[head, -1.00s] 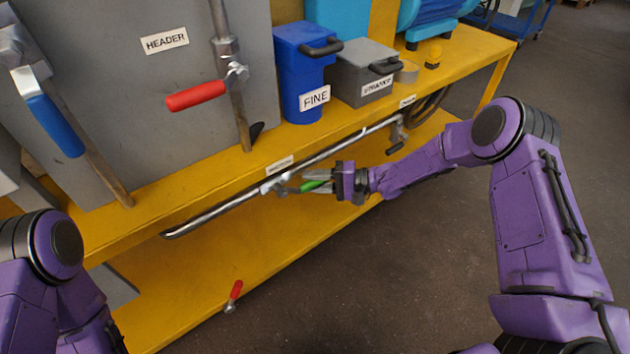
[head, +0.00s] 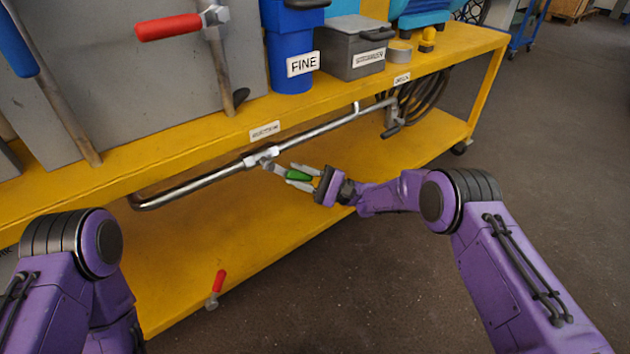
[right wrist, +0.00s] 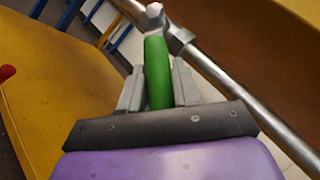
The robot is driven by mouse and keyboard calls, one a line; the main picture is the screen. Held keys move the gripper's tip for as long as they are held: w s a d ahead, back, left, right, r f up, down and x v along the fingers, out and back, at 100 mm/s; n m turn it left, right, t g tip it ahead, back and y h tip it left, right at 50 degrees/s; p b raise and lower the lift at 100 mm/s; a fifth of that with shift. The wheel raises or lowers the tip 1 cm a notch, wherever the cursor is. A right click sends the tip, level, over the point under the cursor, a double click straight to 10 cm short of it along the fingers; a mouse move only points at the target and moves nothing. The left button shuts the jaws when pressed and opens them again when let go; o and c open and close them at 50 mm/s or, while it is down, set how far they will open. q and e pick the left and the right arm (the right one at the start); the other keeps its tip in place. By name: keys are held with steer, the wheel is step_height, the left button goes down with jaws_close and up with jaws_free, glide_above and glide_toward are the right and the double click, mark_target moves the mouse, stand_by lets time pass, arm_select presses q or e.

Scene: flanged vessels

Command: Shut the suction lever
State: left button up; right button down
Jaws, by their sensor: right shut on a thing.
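The suction lever has a green handle (head: 298,176) and sits on a valve (head: 262,157) in the steel pipe under the shelf edge. A blurred white label (head: 265,131) is just above the valve. The handle points right and downward in the head view, at an angle across the pipe. My right gripper (head: 294,175) is shut on the green handle. In the right wrist view the handle (right wrist: 158,85) stands between both fingers, with the valve joint just beyond it. My left arm shows at the lower left, but its gripper is out of view.
The steel pipe (head: 200,184) runs below the yellow shelf edge. A red-handled lever (head: 217,283) is low at the front of the bottom shelf. A blue FINE box (head: 290,45) and a grey box (head: 352,50) stand above. Dark coiled hose (head: 425,100) hangs right. The floor in front is clear.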

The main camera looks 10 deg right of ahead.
arm_select(q)
steer(key=s+f+m+g+h+b, duration=0.1)
steer(key=s+f+m+g+b, duration=0.2)
steer(key=s+f+b, duration=0.1)
steer(key=shift+d+f+h+b, duration=0.4)
steer(key=shift+f, duration=0.2)
arm_select(e)
steer(key=s+a+f+m+t+h, duration=0.3)
steer(key=a+m+t, duration=0.3)
steer(key=m+t, duration=0.8)
steer(key=shift+s+f+m, duration=0.2)
steer(key=shift+f+m, duration=0.05)
steer(key=shift+m, duration=1.65)
steer(key=shift+a+h, duration=0.15)
steer(key=shift+h, duration=0.15)
steer(key=c, duration=0.9)
jaws_free()
steer(key=shift+s, duration=0.1)
arm_select(q)
steer(key=shift+w+r+n+t+y+p, duration=0.4)
steer(key=shift+w+r+n+t+p, duration=0.4)
steer(key=shift+w+p, duration=0.3)
arm_select(e)
steer(key=v, duration=1)
steer(key=shift+f, duration=0.3)
